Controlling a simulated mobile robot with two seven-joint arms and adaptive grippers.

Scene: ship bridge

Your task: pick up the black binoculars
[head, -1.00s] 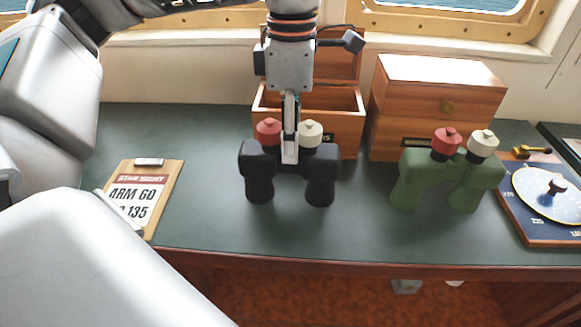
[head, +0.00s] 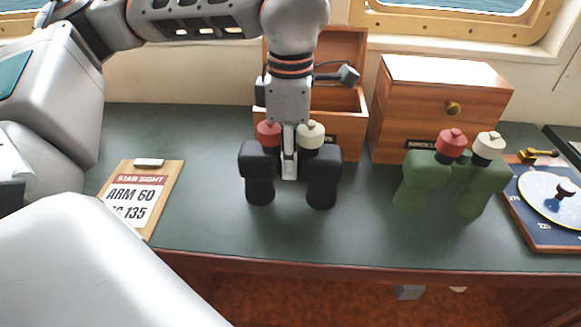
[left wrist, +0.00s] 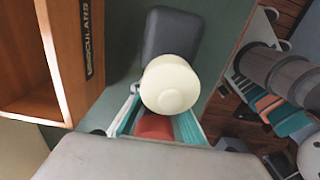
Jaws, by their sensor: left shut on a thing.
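The black binoculars (head: 259,163) stand upright on the dark green desktop, with one red cap (head: 268,133) and one cream cap (head: 311,134). My left gripper (head: 289,166) comes down from above and is shut on their middle, between the two barrels. In the left wrist view the cream cap (left wrist: 170,86) and part of a black barrel (left wrist: 172,35) show between the teal-edged fingers (left wrist: 158,127). The red cap is mostly hidden there. The binoculars appear to rest on the desk. My right gripper is not in view.
An open wooden box (head: 343,98) labelled for binoculars stands close behind. A closed wooden box (head: 440,100) is to its right. Green binoculars (head: 428,170), a blue dial board (head: 545,215) and a clipboard (head: 142,190) lie around. The desk front is clear.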

